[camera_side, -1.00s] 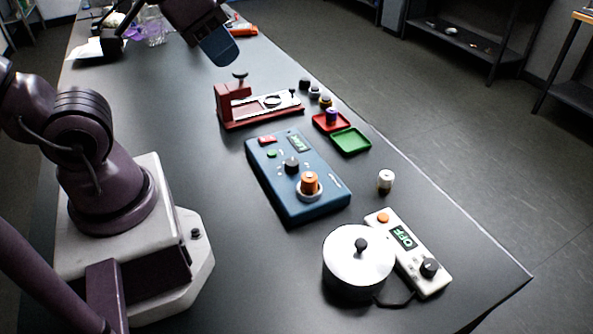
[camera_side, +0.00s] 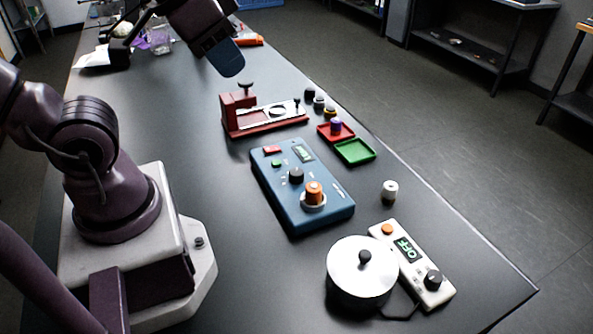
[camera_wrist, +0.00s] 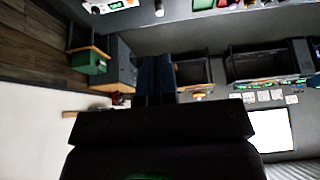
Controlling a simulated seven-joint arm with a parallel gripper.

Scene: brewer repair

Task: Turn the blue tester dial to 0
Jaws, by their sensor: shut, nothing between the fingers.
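The blue tester (camera_side: 305,195) lies on the table in the side view. Its black dial (camera_side: 296,175) sits in the middle of its face; the dial's pointer is too small to read. A lit green display (camera_side: 303,153), a red button (camera_side: 272,150) and a green button (camera_side: 277,163) are above it. An orange-topped piece (camera_side: 314,191) stands in a pale ring on the tester's lower part. My gripper (camera_side: 232,68) is shut and empty, in the air above the table, beyond the tester and the red fixture. In the wrist view the blue fingers (camera_wrist: 155,75) are together.
A red fixture (camera_side: 240,117) stands behind the tester. Red (camera_side: 335,138) and green (camera_side: 355,151) trays lie to its right, with small capped pieces behind. A silver pot (camera_side: 352,277), a white control box reading OFF (camera_side: 418,262) and a white-topped piece (camera_side: 389,190) are in front.

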